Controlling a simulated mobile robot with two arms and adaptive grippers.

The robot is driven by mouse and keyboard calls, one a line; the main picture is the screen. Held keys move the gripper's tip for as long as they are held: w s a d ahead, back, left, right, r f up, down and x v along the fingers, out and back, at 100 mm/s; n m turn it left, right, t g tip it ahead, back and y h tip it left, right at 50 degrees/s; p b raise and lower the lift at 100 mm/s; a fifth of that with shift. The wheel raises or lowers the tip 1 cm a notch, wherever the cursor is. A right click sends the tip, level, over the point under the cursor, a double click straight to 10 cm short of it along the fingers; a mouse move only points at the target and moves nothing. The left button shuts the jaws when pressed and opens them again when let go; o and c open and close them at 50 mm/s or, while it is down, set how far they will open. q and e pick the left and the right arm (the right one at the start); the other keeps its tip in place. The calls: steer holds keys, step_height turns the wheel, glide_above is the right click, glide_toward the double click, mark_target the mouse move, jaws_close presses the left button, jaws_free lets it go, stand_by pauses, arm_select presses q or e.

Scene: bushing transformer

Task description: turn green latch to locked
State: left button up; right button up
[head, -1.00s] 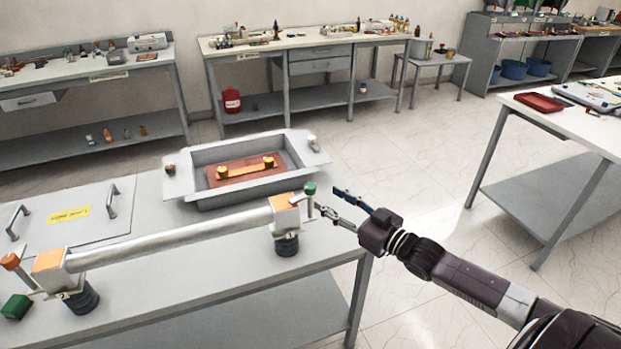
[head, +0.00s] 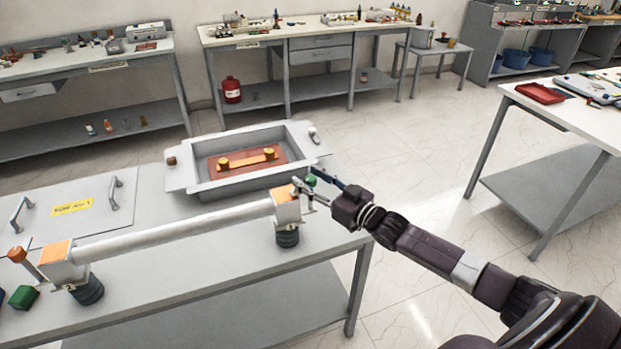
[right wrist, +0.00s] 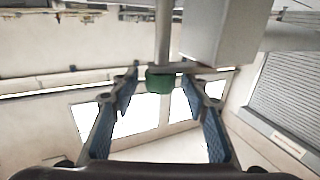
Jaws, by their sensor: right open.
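The green latch (head: 311,181) is a small green knob at the right end of the silver bar (head: 175,228), beside that end's orange-topped block (head: 286,194). In the right wrist view the green latch (right wrist: 160,82) sits between the tips of my open fingers, with a gap on each side. My right gripper (head: 309,182) comes in from the right at the latch and partly covers it in the head view. The right wrist view also shows my right gripper (right wrist: 160,90) with its blue-padded fingers spread. My left gripper is not in view.
A grey tray (head: 185,178) with a copper plate stands behind the bar. At the bar's left end are a red-orange knob (head: 17,254) and a green block (head: 23,297). A lid with two handles (head: 75,205) lies at left. Open floor (head: 420,200) is to the right.

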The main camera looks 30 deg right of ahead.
steer(key=shift+c, duration=0.6)
jaws_close()
steer(key=shift+a+r+m+h+p, duration=0.15)
steer(key=shift+r+m+h+p, duration=0.2)
steer(key=shift+h+p, duration=0.35)
steer(key=shift+w+m+t+h+p, duration=0.1)
steer(key=shift+m+t+h+p, duration=0.3)
steer(key=shift+m+h+p, duration=0.6)
steer(key=shift+f+h+p, duration=0.15)
steer(key=shift+h+p, duration=0.3)
steer(key=shift+h, duration=0.15)
steer(key=shift+o, duration=0.3)
jaws_free()
steer(key=shift+f, duration=0.1)
steer(key=shift+o, duration=0.3)
steer(key=shift+f, duration=0.1)
